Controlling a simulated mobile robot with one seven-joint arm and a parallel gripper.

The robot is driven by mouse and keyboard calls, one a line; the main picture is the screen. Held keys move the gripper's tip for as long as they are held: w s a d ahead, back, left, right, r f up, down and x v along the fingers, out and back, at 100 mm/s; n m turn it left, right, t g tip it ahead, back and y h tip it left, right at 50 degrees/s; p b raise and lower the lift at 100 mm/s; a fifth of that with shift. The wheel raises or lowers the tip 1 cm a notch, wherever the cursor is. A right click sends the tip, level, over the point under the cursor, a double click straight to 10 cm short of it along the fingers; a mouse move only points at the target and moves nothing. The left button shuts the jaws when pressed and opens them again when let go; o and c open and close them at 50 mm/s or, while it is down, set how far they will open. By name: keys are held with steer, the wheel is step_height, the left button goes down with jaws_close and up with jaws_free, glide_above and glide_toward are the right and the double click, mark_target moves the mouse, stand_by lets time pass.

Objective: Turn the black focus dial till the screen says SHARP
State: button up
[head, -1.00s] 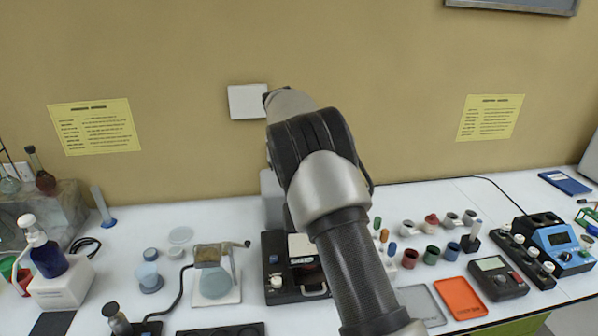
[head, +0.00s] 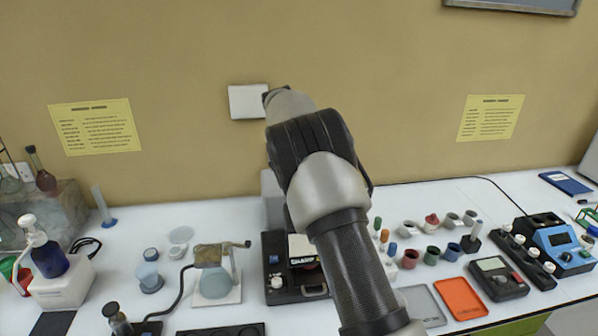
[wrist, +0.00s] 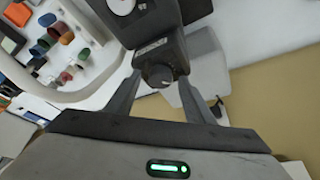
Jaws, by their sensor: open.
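The black focus dial (wrist: 158,76) faces the wrist camera, on the underside of a dark housing (wrist: 158,52). My gripper (wrist: 160,82) is open, with one finger on either side of the dial; contact cannot be told. In the head view my arm hides the gripper and the dial. The black instrument (head: 276,297) stands on the bench, partly behind my arm. Its small screen (head: 303,262) carries a short light word that looks like SHARP, though it is tiny and partly blurred.
A hand-cranked device (head: 212,258) on a white base stands left of the instrument. To the right are coloured cups (head: 432,254), a grey tray (head: 424,306), an orange tray (head: 460,298) and a meter (head: 497,278). The wall is close behind the bench.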

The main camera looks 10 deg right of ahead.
steer(key=v, duration=1.7)
steer(key=shift+b, duration=0.3)
steer(key=shift+s+r, duration=0.1)
steer(key=shift+r, duration=0.1)
steer(key=s+d+r+n+y, duration=0.1)
steer(key=s+d+r+n, duration=0.15)
steer(key=s, duration=0.85)
steer(key=s+d+r+n+y, duration=0.1)
steer(key=s+d+r, duration=0.2)
steer(key=s, duration=0.7)
steer(key=s+f+n+t, duration=0.1)
steer(key=s+f, duration=0.4)
steer(key=s, duration=0.5)
steer(key=s+f+n+t, duration=0.1)
steer(key=s+f+n, duration=0.2)
steer(key=s, duration=0.7)
step_height(320, 180, down, 2)
steer(key=shift+s+a+f+y, duration=0.2)
steer(key=shift+s+a+y, duration=0.1)
steer(key=shift+s, duration=0.1)
steer(key=shift+s, duration=0.1)
